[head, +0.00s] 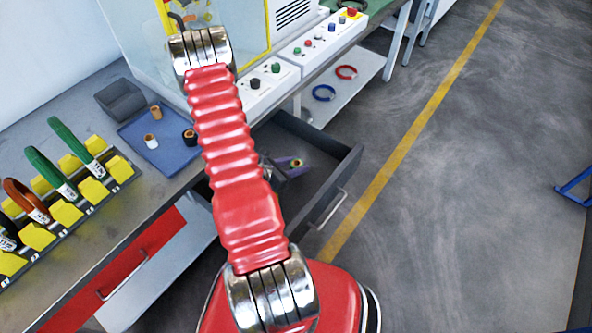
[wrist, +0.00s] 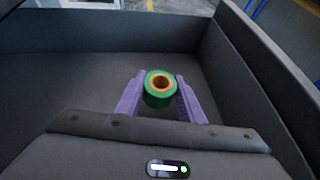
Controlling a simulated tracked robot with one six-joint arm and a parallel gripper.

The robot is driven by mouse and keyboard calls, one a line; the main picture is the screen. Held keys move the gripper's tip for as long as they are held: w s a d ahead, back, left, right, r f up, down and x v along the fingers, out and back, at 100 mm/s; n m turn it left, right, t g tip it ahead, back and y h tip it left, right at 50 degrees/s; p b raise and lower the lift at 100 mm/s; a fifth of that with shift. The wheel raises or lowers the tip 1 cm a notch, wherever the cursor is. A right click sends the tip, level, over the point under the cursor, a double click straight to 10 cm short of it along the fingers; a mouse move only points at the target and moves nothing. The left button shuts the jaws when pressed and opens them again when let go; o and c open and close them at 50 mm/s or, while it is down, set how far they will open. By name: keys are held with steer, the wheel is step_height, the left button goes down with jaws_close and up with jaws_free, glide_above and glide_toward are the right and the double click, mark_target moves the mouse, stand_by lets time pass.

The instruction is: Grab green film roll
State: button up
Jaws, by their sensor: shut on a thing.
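The green film roll (wrist: 160,97) has an orange-brown core and stands with its hole facing the wrist camera. In the wrist view my gripper (wrist: 161,92) has its two purple fingers on either side of the roll, shut on it. The roll is inside the open grey drawer (wrist: 80,88). In the head view my gripper (head: 291,166) is partly hidden behind my red arm, inside the drawer (head: 325,180), with the roll (head: 297,163) small between the fingers. I cannot tell whether the roll touches the drawer floor.
Drawer walls stand close around my gripper. On the bench, a blue tray (head: 176,158) holds several small rolls beside a grey bin (head: 120,99). A rack (head: 60,232) with coils is at left. Control boxes (head: 285,88) are at the back.

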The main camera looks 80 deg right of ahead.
step_height(320, 180, up, 6)
stand_by(0.5)
steer(key=shift+s+r, duration=0.1)
steer(key=shift+r, duration=0.1)
stand_by(0.3)
